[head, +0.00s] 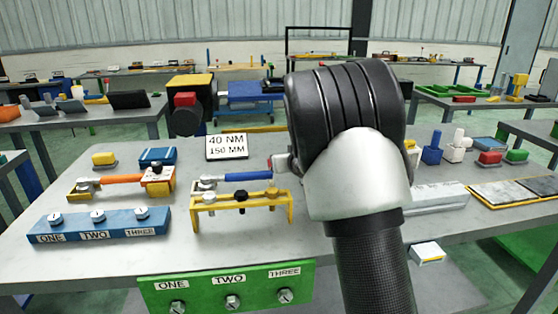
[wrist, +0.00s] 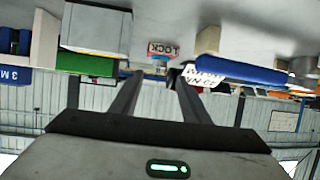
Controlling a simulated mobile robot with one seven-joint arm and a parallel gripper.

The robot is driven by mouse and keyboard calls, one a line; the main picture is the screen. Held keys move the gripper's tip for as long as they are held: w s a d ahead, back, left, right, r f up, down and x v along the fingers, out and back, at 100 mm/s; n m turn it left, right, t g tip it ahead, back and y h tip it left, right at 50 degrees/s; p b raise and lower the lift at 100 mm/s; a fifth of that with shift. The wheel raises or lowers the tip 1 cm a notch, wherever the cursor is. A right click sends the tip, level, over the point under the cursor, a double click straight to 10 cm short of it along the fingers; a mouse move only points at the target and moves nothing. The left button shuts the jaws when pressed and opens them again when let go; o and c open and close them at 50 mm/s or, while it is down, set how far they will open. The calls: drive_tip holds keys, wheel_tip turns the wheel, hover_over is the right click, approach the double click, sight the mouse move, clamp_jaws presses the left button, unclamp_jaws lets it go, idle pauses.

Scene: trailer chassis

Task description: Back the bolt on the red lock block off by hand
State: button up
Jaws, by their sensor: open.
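In the wrist view, which looks upside down, a small white label reading LOCK (wrist: 163,48) shows near the top centre. A small red and blue piece (wrist: 160,59) sits right by it; I take it for the red lock block. Its bolt is too small to make out. My gripper (wrist: 157,76) is open, its two dark fingers apart with nothing between them, pointing toward the label and apart from it.
A 40 NM sign (head: 227,147), an orange-handled wrench (head: 122,179) and a blue numbered block (head: 98,226) stand further left. Several small coloured blocks and a grey tray (head: 530,190) are on the right.

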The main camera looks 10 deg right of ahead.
drive_tip(key=x, duration=0.7)
